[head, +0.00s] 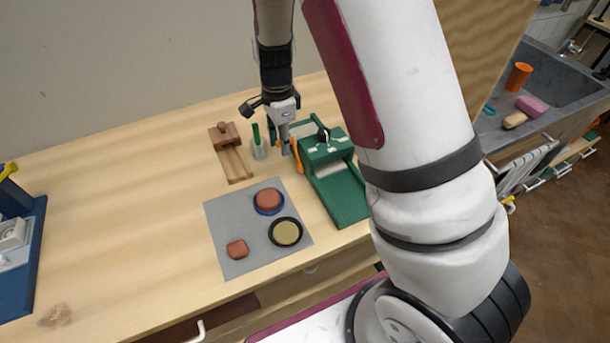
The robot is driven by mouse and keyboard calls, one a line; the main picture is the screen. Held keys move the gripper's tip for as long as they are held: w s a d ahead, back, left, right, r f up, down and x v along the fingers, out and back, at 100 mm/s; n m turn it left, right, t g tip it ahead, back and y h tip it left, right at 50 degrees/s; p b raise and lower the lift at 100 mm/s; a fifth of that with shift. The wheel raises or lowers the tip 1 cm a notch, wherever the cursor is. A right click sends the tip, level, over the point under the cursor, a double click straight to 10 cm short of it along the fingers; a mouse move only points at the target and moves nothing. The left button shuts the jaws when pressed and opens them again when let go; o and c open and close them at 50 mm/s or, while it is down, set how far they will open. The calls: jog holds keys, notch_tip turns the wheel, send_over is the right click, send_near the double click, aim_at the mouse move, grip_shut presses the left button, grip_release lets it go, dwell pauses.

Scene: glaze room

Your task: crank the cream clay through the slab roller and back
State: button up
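The green slab roller (347,200) stands on the table right of centre, its bed running toward the front edge. A pale strip (329,168) shows at the front of its housing; I cannot tell whether it is the cream clay or the roller. An orange part (297,156), perhaps the crank's handle, is at the roller's left side. My gripper (285,148) points down right beside this orange part, at the roller's left. Its fingers are small and partly hidden, so I cannot tell whether they are open or shut, or touch it.
A grey mat (226,213) holds a reddish disc (269,199), a yellowish disc (285,233) and a reddish lump (237,249). A wooden tool (237,165) and a cup (259,150) stand left of my gripper. The table's left is mostly clear. A sink (565,78) is at right.

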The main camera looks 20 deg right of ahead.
jog(key=shift+w+f+b, duration=0.75)
jog(key=shift+w+f, duration=0.2)
jog(key=shift+s+r+p, duration=0.4)
jog(key=shift+s+p, duration=0.15)
jog(key=shift+s, duration=0.05)
jog(key=shift+s+r+p, duration=0.35)
jog(key=shift+s+p, duration=0.15)
jog(key=shift+s, duration=0.05)
jog(key=shift+s+r+p, duration=0.3)
jog(key=shift+s+p, duration=0.3)
jog(key=shift+s, duration=0.25)
jog(key=shift+r, duration=0.1)
jog(key=shift+s+r+p, duration=0.25)
jog(key=shift+s+p, duration=0.2)
jog(key=shift+s, duration=0.15)
jog(key=shift+s+r+p, duration=0.2)
jog(key=shift+s+p, duration=0.25)
jog(key=shift+s, duration=0.1)
